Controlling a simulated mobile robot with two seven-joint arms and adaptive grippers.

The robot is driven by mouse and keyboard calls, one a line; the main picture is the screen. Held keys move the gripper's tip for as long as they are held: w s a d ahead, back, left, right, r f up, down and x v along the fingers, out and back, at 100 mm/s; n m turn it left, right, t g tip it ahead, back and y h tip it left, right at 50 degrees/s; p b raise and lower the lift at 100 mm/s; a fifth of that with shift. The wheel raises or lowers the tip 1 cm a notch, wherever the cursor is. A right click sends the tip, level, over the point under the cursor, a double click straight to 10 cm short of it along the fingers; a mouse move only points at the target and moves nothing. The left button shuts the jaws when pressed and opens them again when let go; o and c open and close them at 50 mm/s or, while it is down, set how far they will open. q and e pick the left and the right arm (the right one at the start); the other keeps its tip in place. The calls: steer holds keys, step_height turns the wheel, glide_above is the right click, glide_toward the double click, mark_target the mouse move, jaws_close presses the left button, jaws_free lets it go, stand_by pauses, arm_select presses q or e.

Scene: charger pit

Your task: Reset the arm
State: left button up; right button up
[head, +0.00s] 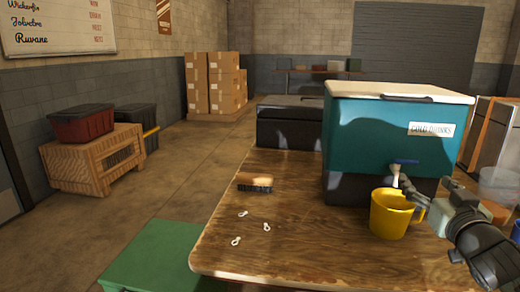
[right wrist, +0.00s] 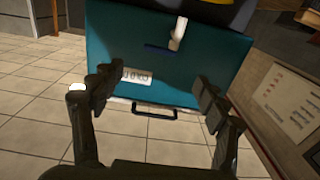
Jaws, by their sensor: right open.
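My right gripper (head: 452,192) is at the right of the head view, beside the yellow mug (head: 390,214) and in front of the teal cooler (head: 385,145). In the right wrist view its two fingers (right wrist: 158,97) are spread apart with nothing between them. That view shows the cooler (right wrist: 165,70) upside down beyond the fingers, with its spigot (right wrist: 178,35) at the top. A bit of the yellow mug (right wrist: 235,16) shows at the top edge. The mug stands on the wooden table under the spigot. My left gripper is out of view.
The wooden table (head: 290,230) carries a brush (head: 255,185), several small white pieces (head: 266,227) and a black case (head: 288,123). Clear containers (head: 497,186) stand at the right, close to my right arm. A green box (head: 155,258) is at the lower left. The table's left front is mostly free.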

mark_target(407, 163)
steer(key=x, duration=1.1)
steer(key=shift+s+a+m+g+h, duration=0.15)
steer(key=shift+m+h, duration=0.15)
steer(key=shift+h, duration=0.15)
steer(key=shift+s+m+g+h, duration=0.15)
steer(key=shift+m+h, duration=0.15)
steer(key=shift+h, duration=0.15)
steer(key=shift+w, duration=0.1)
